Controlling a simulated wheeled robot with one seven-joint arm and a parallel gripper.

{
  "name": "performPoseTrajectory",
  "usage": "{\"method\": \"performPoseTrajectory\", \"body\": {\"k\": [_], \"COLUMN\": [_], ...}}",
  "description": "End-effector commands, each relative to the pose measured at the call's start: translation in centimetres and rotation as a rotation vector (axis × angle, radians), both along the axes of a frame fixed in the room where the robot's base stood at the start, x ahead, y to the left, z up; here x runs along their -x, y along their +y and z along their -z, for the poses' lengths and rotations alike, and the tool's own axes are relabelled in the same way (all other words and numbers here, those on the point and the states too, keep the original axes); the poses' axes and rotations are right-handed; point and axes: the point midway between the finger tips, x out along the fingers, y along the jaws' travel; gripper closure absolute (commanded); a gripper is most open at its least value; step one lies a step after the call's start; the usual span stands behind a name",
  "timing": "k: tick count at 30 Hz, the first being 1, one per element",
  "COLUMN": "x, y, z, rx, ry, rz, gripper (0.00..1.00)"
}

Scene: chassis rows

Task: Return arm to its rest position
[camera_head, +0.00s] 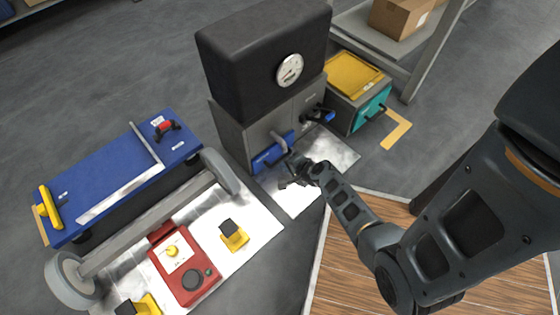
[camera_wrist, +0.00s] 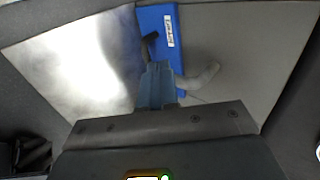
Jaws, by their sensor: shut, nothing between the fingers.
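My arm reaches from the right of the head view toward the grey cabinet. My gripper (camera_head: 289,179) is low in front of the cabinet, close to its blue panel (camera_head: 266,159), which has a grey lever (camera_head: 279,142). The gripper is shut and empty. In the wrist view the gripper fingers (camera_wrist: 154,66) point at the blue panel (camera_wrist: 170,20) with a white label. The grey lever (camera_wrist: 203,78) lies beside the fingers. I cannot tell whether the fingers touch the panel or lever.
The cabinet (camera_head: 236,137) has a black top with a gauge (camera_head: 289,70). A teal box (camera_head: 372,107) with a yellow lid stands to its right. A blue cart (camera_head: 108,168) and a red device (camera_head: 185,268) are at left. Wooden flooring (camera_head: 335,272) lies under my arm.

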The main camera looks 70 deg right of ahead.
Motion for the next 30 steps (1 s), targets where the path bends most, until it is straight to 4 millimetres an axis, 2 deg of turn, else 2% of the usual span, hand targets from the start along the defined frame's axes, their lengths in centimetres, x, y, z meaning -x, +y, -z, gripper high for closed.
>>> {"method": "performPoseTrajectory", "body": {"k": [3,13,16,20,23,26,30], "x": [0.7,1.0,1.1,1.8,3.0,4.2,6.2], "y": [0.4,0.6,1.5,5.1,8.8,12.1,16.0], "z": [-0.9,-1.0,-1.2,-2.3,-4.4,-7.3,-12.4], "rx": [0.001,0.0,0.021,0.11,0.233,0.376,0.585], "ry": [0.0,0.001,0.015,0.075,0.135,0.181,0.219], "rz": [-0.001,-0.002,-0.027,-0.136,-0.27,-0.412,-0.605], "gripper": [1.0,1.0,1.0,1.0,1.0,1.0,1.0]}}
